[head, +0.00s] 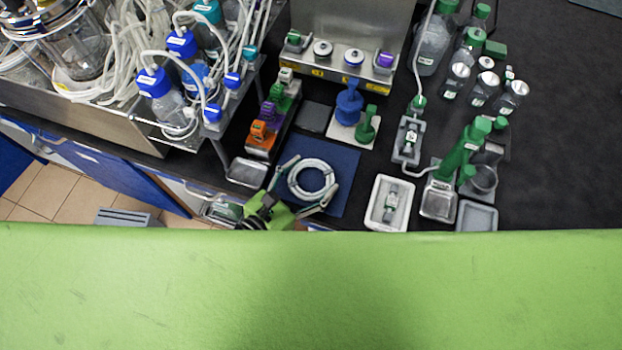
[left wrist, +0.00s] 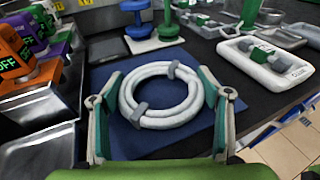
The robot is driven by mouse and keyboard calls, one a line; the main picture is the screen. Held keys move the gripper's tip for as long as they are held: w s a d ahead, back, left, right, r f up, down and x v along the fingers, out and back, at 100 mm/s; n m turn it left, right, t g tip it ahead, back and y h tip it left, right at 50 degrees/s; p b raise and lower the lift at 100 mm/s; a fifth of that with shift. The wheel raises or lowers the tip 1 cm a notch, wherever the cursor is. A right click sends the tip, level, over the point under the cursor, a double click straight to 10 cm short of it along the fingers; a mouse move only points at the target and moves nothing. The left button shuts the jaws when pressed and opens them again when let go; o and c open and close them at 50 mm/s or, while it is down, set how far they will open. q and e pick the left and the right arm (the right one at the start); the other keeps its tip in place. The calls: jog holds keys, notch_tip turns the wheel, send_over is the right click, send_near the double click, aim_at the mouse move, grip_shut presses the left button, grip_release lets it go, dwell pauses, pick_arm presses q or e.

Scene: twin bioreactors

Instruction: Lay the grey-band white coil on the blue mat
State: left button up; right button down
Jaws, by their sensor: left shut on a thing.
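The white coil with grey bands (head: 311,163) is a flat ring between the fingers of my left gripper (head: 314,173). In the left wrist view the coil (left wrist: 165,122) shows grey bands at its upper right and lower left. The fingers of the left gripper (left wrist: 160,80) press on its outer sides. The coil lies level over the blue mat (head: 342,155), which also shows in the left wrist view (left wrist: 200,142). I cannot tell whether the coil touches the mat or is held just above it. My right gripper is not in view.
Orange and purple-topped items (head: 258,138) stand in a rack left of the mat. Blue and green pieces on a white plate (head: 341,133) stand behind it. A white tray (head: 372,215) is to its right. The dark bench at the far right is clear.

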pick_arm(q)
jog(key=shift+f, duration=0.4)
jog(key=o, duration=1.1)
jog(key=shift+r, duration=0.1)
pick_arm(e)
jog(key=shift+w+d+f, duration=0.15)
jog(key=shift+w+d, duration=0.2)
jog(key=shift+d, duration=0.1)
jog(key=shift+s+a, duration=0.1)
